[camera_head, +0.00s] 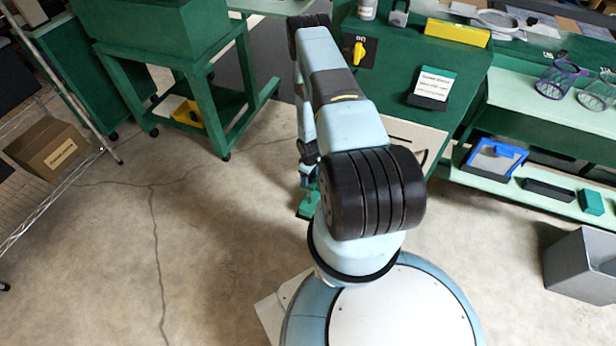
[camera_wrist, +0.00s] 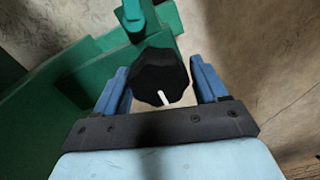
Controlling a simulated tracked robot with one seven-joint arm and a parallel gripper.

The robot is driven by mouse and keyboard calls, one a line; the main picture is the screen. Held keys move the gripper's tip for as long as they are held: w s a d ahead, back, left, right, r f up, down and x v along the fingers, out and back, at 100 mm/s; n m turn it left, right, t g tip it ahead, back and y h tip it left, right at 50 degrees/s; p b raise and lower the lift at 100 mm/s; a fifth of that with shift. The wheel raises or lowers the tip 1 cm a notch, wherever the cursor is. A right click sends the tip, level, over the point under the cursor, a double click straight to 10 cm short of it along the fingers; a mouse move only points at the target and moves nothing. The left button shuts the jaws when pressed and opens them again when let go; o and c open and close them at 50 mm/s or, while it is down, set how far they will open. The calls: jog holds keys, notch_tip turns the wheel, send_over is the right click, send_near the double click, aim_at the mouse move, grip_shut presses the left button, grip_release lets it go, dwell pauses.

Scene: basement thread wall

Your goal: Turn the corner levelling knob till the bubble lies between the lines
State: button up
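A black faceted knob (camera_wrist: 160,80) with a white pointer mark shows in the wrist view, its mark pointing down toward my palm. It sits in front of a green metal part (camera_wrist: 150,22). My gripper (camera_wrist: 159,66) has its two blue fingers on either side of the knob, with thin gaps that look clear of it. In the head view my arm hides most of this spot; a small green foot (camera_head: 308,206) shows low beside my arm. I cannot make out the bubble or its lines in either view.
A green cabinet (camera_head: 465,75) with a yellow switch (camera_head: 358,50) stands behind my arm. A green bench (camera_head: 550,105) with a lower shelf is at right, and a grey bin (camera_head: 580,265) on the floor. A cardboard box (camera_head: 48,148) sits on a rack at left. The cracked floor at left is clear.

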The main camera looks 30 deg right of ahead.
jog(key=shift+w+r, duration=0.1)
jog(key=shift+r, duration=0.35)
notch_tip(320, 180, up, 13)
jog(key=shift+f, duration=0.1)
dwell(0.5)
dwell(0.4)
